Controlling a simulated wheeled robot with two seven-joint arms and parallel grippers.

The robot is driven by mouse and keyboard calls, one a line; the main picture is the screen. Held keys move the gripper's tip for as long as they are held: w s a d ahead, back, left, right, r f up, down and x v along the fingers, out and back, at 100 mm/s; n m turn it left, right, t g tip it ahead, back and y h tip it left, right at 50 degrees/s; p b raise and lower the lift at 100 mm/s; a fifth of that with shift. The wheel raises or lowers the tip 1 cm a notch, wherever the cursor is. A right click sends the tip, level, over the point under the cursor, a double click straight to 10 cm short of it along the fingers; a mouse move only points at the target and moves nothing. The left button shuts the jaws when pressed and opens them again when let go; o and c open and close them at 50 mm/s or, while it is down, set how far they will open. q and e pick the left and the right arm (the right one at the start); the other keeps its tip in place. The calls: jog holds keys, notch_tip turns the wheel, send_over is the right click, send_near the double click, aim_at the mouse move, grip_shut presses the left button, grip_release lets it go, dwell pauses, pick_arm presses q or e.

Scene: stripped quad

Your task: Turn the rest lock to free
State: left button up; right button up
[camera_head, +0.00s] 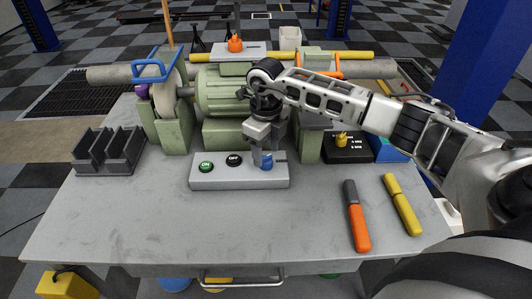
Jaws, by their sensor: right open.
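A grey control box (215,179) stands on the bench with a green ON button (206,167), a black OFF button (234,160) and a blue knob (266,163) at its right end. No label reading rest lock is legible, so I cannot tell for sure which knob it is. My right gripper (263,155) points down over the blue knob, its open fingers at or just around it. Contact is not clear, and the fingers partly hide the knob. My left gripper is not in view.
A green grinder (222,95) fills the bench's back. A black box with a yellow knob (342,138) stands right, an orange knob (235,44) on top behind. An orange-handled tool (358,227) and a yellow one (402,205) lie front right. A dark tray (108,152) sits left.

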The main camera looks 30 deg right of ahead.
aim_at(266, 161)
jog(key=shift+f, duration=0.95)
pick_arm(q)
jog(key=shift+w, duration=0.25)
pick_arm(e)
jog(key=shift+f, duration=0.25)
jog(key=c, duration=1)
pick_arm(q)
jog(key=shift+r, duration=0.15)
pick_arm(e)
jog(key=shift+o, duration=0.2)
